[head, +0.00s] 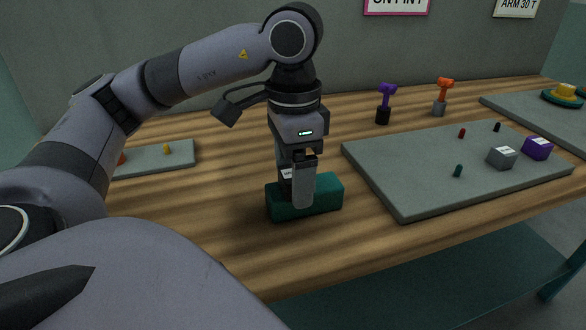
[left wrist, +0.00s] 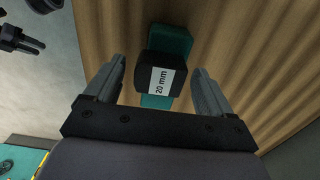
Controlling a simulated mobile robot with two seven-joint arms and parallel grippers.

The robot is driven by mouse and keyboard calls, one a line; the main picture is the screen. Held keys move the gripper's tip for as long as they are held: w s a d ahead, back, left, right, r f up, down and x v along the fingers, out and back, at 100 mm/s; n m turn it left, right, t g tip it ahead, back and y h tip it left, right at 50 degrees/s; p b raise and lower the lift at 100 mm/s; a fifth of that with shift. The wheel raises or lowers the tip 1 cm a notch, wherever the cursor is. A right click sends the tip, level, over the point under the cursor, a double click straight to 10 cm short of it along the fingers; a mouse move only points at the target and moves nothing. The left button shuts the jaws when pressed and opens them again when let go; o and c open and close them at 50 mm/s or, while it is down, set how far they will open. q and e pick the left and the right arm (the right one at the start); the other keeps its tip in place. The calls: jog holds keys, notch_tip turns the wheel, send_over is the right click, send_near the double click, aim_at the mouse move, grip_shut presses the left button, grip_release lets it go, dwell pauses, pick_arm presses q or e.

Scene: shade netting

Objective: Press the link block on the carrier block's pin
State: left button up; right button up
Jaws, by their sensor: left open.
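A dark block (left wrist: 161,74) with a white "20 mm" label sits on a longer teal block (left wrist: 173,40) on the table. In the head view the teal block (head: 325,196) lies near the front edge, and the dark block is mostly hidden behind a finger. My left gripper (head: 296,192) points down over them. In the left wrist view its open fingers (left wrist: 158,72) stand on either side of the dark block, with gaps visible. I cannot tell which blocks are the link and carrier. A dark pronged shape at the wrist view's upper left may be my right gripper.
A grey board (head: 400,180) at the right bears small red, black and teal pins, a grey block (head: 502,157) and a purple block (head: 537,148). Purple (head: 386,100) and orange (head: 443,94) upright pieces stand behind it. Another board (head: 180,154) lies at the left. Wood between is clear.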

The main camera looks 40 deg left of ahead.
pick_arm(q)
notch_tip(320, 180, up, 7)
jog(key=p, duration=0.2)
jog(key=shift+r+p, duration=0.1)
jog(key=shift+p, duration=0.25)
pick_arm(e)
jog(key=r, duration=0.3)
jog(key=a+r, duration=0.1)
jog(key=r, duration=0.1)
jog(key=shift+w+a, duration=0.1)
jog(key=shift+w, duration=0.25)
pick_arm(q)
jog(key=shift+r, duration=0.1)
pick_arm(e)
jog(key=shift+r, duration=0.1)
